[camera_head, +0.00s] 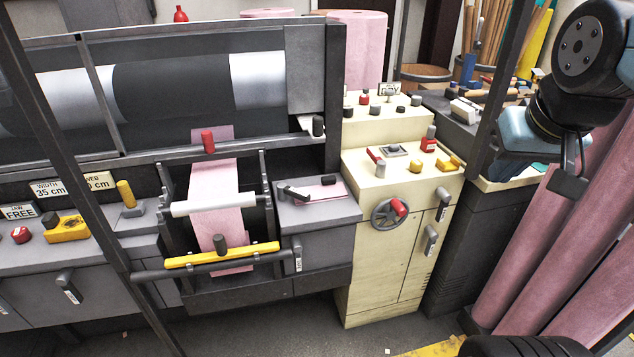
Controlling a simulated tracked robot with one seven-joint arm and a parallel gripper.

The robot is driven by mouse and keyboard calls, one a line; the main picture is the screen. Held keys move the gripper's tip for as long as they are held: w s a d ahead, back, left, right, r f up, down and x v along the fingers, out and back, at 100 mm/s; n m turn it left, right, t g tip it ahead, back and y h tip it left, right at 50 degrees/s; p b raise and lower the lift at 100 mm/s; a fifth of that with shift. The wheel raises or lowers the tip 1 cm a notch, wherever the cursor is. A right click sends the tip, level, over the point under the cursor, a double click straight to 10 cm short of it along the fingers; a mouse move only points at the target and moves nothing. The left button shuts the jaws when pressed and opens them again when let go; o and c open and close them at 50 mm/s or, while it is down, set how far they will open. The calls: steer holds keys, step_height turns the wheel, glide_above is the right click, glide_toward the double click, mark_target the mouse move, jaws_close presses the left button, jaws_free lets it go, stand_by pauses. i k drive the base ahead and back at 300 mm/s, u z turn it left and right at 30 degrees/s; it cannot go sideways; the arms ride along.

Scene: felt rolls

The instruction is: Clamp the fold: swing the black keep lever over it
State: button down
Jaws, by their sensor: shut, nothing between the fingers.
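A small pink felt fold (316,195) lies flat on top of the grey side cabinet, right of the pink web. A black lever (296,193) lies at its left end, its tip close to the felt's edge. I cannot tell whether it overlaps the felt. A short black knob (328,180) stands at the fold's back edge; its link to the lever is unclear. My gripper (567,182) hangs below my arm at the far right, shut and empty, well away from the fold and in front of the pink rolls. Its fingers are dark and small in view.
A cream control cabinet (373,250) with a handwheel (389,211) and several knobs stands right of the fold. A yellow bar (222,256) crosses the pink web (212,186) on the left. Dark frame posts stand left and right. Tall pink rolls (560,230) lean at right.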

mark_target(283, 190)
steer(key=z, duration=1.1)
steer(key=k, duration=0.95)
steer(key=u, duration=1.15)
steer(key=i, duration=1)
steer(key=u, duration=0.05)
